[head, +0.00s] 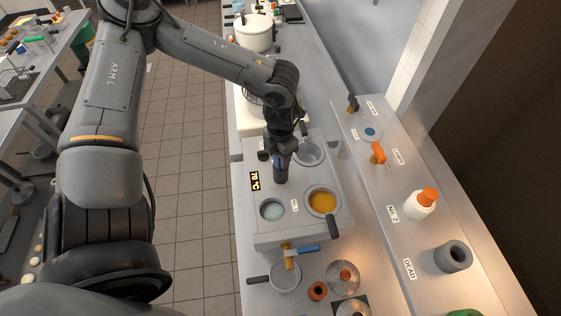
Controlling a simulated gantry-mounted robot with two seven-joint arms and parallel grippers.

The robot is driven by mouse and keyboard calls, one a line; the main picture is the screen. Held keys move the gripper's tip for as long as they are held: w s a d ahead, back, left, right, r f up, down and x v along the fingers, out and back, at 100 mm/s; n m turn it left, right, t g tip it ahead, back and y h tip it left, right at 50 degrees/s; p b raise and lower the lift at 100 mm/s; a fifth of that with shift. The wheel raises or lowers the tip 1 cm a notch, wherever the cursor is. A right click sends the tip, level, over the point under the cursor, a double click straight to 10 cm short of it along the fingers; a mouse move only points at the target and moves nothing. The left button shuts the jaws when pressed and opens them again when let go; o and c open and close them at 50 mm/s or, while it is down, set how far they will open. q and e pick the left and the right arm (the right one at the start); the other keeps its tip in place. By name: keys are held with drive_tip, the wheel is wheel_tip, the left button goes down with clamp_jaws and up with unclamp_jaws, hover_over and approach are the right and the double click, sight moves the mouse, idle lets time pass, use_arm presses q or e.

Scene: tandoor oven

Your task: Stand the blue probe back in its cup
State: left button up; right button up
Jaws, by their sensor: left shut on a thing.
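My left gripper (282,152) points down over the steel counter unit and is shut on the blue probe (279,162). Only a small blue part of the probe shows between the fingers. A dark upright cylinder (281,175), which looks like the cup, is directly below the fingers. The probe's lower end is hidden, so I cannot tell whether it is inside the cup or just above it. My right gripper is not in view.
Wells with pale liquid (272,210) and yellow liquid (322,202) are in front. A blue-handled valve (307,250) is on the unit's front. A white bottle (420,205) stands on the right shelf.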

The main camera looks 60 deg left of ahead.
use_arm(q)
clamp_jaws()
drive_tip(key=shift+r, duration=0.15)
drive_tip(key=shift+r+p, duration=0.85)
drive_tip(key=shift+r, duration=1.1)
drive_tip(key=shift+r+p, duration=0.1)
drive_tip(key=shift+p, duration=0.25)
drive_tip(key=shift+r+p, duration=0.95)
drive_tip(key=shift+r, duration=0.9)
drive_tip(key=shift+f, duration=0.1)
